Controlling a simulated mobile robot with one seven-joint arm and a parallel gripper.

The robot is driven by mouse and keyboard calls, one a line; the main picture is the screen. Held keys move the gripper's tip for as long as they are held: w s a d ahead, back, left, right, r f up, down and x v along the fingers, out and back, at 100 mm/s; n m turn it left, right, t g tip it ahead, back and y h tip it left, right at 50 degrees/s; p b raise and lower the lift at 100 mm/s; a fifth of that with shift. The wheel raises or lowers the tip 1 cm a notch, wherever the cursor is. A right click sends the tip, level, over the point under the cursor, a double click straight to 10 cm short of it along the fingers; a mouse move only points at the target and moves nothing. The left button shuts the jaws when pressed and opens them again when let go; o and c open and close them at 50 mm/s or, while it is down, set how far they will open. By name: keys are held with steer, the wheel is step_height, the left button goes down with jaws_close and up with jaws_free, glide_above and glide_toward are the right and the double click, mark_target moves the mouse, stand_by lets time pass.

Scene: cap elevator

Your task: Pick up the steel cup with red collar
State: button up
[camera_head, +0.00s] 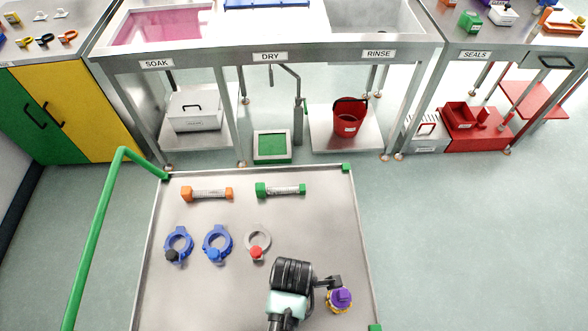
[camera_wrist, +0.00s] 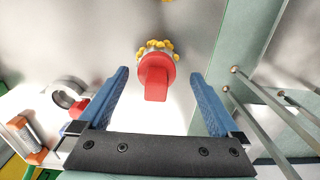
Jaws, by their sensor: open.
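In the wrist view my gripper (camera_wrist: 160,74) is open, with its two blue fingers apart. A red-topped piece (camera_wrist: 155,78) with yellow knobs around it shows between and beyond the fingertips; I cannot tell if they touch it. In the head view my gripper (camera_head: 332,283) is at the lower right of the metal tray top (camera_head: 320,225). A purple-topped piece with a yellow rim (camera_head: 340,299) is beside it; I cannot tell if this is the red-topped piece. I cannot make out a steel cup with a red collar for certain.
On the tray top are an orange-ended cylinder (camera_head: 207,193), a green-ended cylinder (camera_head: 280,189), two blue clamp rings (camera_head: 218,242) and a grey ring with a red knob (camera_head: 257,242). A green rail (camera_head: 95,225) runs along the left. A red bucket (camera_head: 350,117) stands under the sink bench.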

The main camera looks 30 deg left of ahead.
steer(key=shift+w+f, duration=0.15)
steer(key=shift+f, duration=0.9)
steer(key=shift+w+f, duration=0.15)
steer(key=shift+f, duration=0.9)
jaws_close()
steer(key=shift+r, duration=0.1)
